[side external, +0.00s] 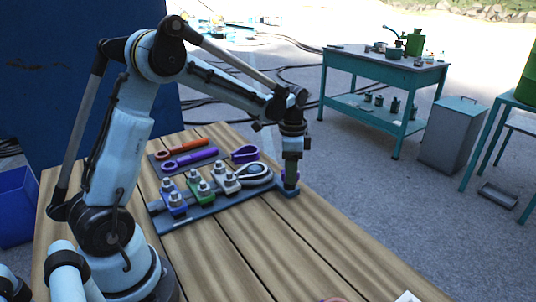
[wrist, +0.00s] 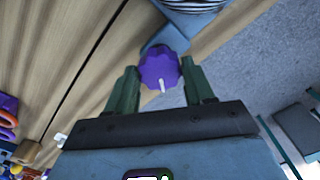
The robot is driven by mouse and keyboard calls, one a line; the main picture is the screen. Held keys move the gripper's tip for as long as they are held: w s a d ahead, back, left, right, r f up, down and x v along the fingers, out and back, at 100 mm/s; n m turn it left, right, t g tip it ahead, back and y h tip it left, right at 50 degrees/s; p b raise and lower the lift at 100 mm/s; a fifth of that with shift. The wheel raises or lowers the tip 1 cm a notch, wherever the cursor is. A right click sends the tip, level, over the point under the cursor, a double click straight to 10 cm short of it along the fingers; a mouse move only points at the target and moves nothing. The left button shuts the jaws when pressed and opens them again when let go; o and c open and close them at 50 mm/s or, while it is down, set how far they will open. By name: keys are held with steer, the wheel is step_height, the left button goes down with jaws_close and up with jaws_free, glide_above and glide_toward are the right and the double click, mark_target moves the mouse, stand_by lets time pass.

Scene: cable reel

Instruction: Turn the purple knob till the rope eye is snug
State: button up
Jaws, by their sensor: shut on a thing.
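The purple knob (wrist: 160,68) sits between my gripper's two green fingers (wrist: 162,88) in the wrist view, with a white mark pointing toward the gripper body. My gripper is shut on the knob. In the side view my gripper (side external: 291,180) points down over the right end of the blue base plate (side external: 215,207), and the knob is mostly hidden there. The grey rope eye (side external: 256,174) lies on the plate just left of the gripper. Part of the rope eye (wrist: 192,4) shows at the top edge of the wrist view. How tight the rope is cannot be told.
Blue, green and white clamps (side external: 201,190) with bolts stand on the plate. Behind it a dark tray (side external: 165,165) holds an orange wrench (side external: 184,146) and a purple tool (side external: 190,159). A purple shackle (side external: 244,154) lies near the rope eye. The wooden table's (side external: 330,260) front right is mostly clear.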

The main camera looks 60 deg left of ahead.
steer(key=m, duration=0.5)
steer(key=shift+m, duration=0.3)
steer(key=m, duration=0.5)
stand_by(0.4)
steer(key=o, duration=1)
step_height(320, 180, up, 12)
steer(key=shift+r, duration=0.1)
